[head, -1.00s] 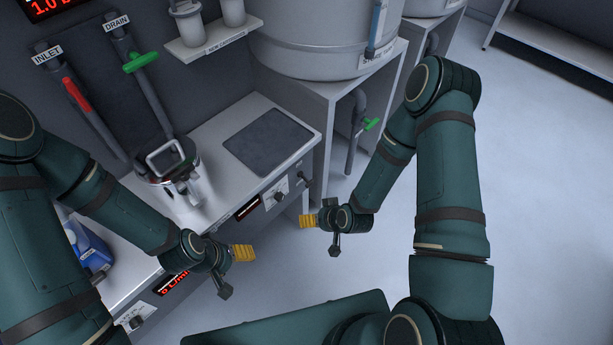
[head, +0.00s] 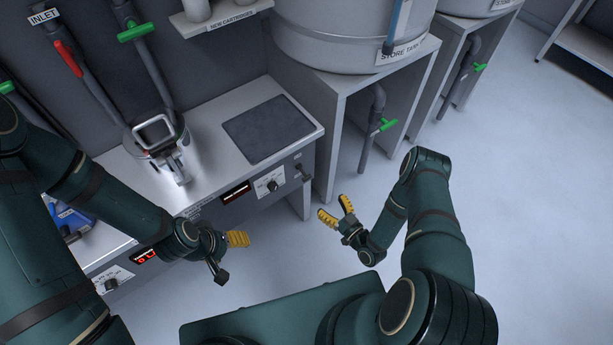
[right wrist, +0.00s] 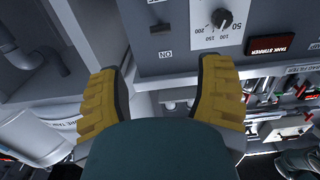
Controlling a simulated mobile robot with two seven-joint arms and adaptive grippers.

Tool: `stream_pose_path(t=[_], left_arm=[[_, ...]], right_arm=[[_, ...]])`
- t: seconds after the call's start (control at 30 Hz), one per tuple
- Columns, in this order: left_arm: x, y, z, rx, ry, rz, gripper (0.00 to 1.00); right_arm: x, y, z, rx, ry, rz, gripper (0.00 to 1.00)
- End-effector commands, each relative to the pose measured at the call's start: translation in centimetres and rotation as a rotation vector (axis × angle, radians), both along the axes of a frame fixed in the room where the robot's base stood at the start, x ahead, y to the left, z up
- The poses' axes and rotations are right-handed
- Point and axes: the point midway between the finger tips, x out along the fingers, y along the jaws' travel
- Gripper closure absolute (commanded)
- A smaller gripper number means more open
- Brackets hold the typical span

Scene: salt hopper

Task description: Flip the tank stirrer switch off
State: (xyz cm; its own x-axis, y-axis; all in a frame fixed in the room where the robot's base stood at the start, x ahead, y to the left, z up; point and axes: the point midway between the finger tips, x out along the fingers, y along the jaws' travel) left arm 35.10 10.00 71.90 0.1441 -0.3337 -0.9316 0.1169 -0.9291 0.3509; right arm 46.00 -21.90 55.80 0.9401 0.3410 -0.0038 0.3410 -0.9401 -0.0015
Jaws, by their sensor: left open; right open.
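The tank stirrer switch is a small dark lever (head: 304,172) at the right end of the bench's front panel in the head view. It also shows as a dark piece (right wrist: 159,27) above an "ON" mark in the right wrist view; which way it is set I cannot tell. A tank stirrer label plate (right wrist: 270,45) is on the same panel. My right gripper (head: 336,211) is open and empty, to the right of and below the lever, apart from it. Its two yellow fingers (right wrist: 158,70) frame the panel's edge. My left gripper (head: 238,239) is open and empty before the bench.
A dial (head: 271,185) and a dark red display (head: 236,191) sit left of the lever. The floor right of the bench is clear.

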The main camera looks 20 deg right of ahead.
Motion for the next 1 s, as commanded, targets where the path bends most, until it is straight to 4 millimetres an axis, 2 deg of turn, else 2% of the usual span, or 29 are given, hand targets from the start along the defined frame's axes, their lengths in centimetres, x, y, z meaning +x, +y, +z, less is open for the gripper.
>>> stream_pose_path(t=[0.17, 0.7, 1.0], left_arm=[[0.1, 0.0, -0.3, 0.000, -0.002, 0.001, 0.34], [0.4, 0.1, -2.1, 0.002, -0.009, 0.003, 0.34], [0.5, 0.1, -2.5, 0.003, -0.011, 0.003, 0.34]], right_arm=[[1.3, 0.5, 0.0, 0.000, -0.009, 0.002, 0.33], [10.6, 3.9, 0.0, 0.001, -0.007, 0.001, 0.33], [12.8, 4.7, 0.0, 0.000, -0.005, 0.000, 0.33]])
